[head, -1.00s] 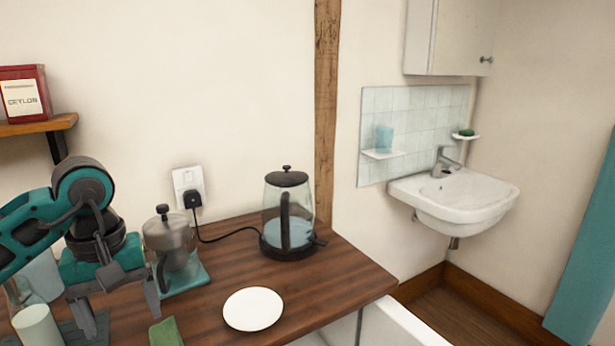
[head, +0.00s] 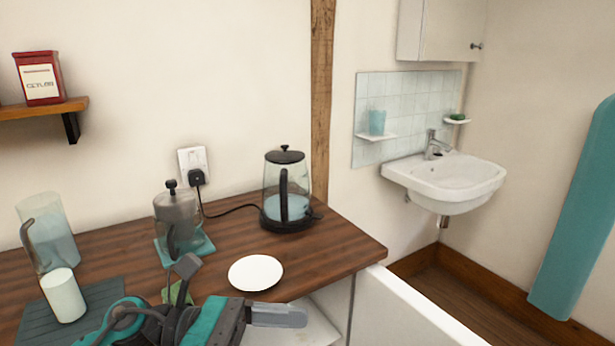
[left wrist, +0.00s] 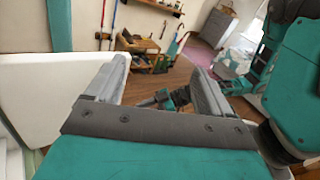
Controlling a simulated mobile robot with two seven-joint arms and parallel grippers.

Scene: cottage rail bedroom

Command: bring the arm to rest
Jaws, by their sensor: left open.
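My left gripper (head: 240,290) is low in the head view, in front of the counter's front edge. Its fingers are spread and nothing is between them. In the left wrist view its two fingers (left wrist: 158,88) stand apart, with floor and distant room furniture seen beyond them. A green cloth (head: 178,292) on the counter is partly hidden behind the gripper.
The wooden counter (head: 335,243) holds a white plate (head: 256,272), a kettle (head: 286,195), a lidded glass press (head: 178,220), a glass jug (head: 50,235) and a white cup (head: 63,295). A sink (head: 445,180) hangs on the right wall.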

